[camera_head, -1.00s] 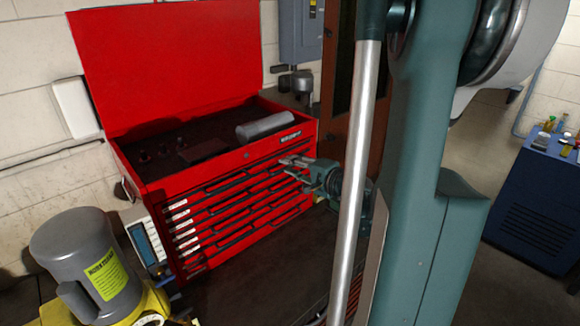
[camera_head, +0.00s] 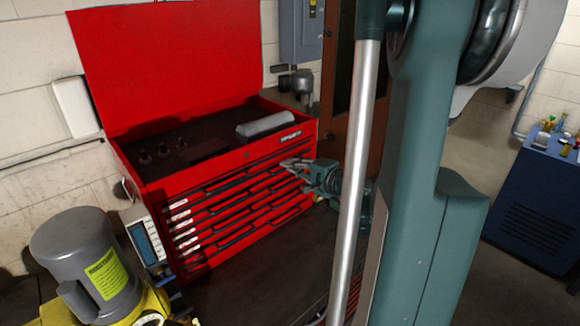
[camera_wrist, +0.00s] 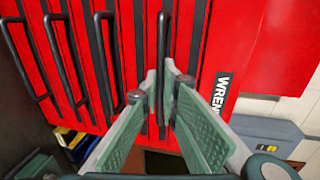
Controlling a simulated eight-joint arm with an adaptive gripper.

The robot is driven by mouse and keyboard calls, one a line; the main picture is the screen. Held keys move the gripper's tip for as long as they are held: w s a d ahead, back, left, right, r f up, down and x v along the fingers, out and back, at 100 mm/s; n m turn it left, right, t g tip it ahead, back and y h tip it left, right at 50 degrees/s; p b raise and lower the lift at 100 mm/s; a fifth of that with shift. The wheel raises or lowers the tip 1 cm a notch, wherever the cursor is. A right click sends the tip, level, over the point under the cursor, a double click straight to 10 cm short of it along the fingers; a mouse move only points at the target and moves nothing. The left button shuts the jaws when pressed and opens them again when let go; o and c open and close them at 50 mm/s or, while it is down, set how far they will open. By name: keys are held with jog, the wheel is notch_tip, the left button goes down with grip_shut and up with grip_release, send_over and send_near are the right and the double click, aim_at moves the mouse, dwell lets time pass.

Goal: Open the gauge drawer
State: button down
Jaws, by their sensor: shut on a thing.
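The red tool chest (camera_head: 240,146) stands on the dark bench with its lid raised and several shallow drawers in its front. No drawer stands visibly out. My gripper (camera_head: 290,165) is at the right part of the drawer front, near the upper drawers. In the wrist view my gripper (camera_wrist: 168,82) has its two green fingers closed about a dark upright bar, a drawer handle (camera_wrist: 165,40), beside the "WREN…" badge. White label strips (camera_head: 180,204) run down the left of the drawers; I cannot read which one says gauge.
A grey motor (camera_head: 82,262) with a yellow label stands at the lower left, beside a handheld meter (camera_head: 146,243). A grey cylinder (camera_head: 265,125) lies in the chest's open top. A blue cabinet (camera_head: 535,205) stands far right. The bench before the chest is largely clear.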

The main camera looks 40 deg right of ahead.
jog(key=f+b+v, duration=0.1)
jog(key=f+v, duration=0.2)
jog(key=v, duration=1.3)
jog(key=s+f+b+v, duration=0.1)
jog(key=f+b+v, duration=0.1)
jog(key=v, duration=1.4)
jog(key=shift+f, duration=0.85)
jog(key=shift+s, duration=0.2)
jog(key=c, duration=2.6)
grip_release()
jog(key=shift+s, duration=0.2)
jog(key=v, duration=1.1)
jog(key=shift+s, duration=0.25)
jog(key=shift+r, duration=0.1)
jog(key=shift+w, duration=0.25)
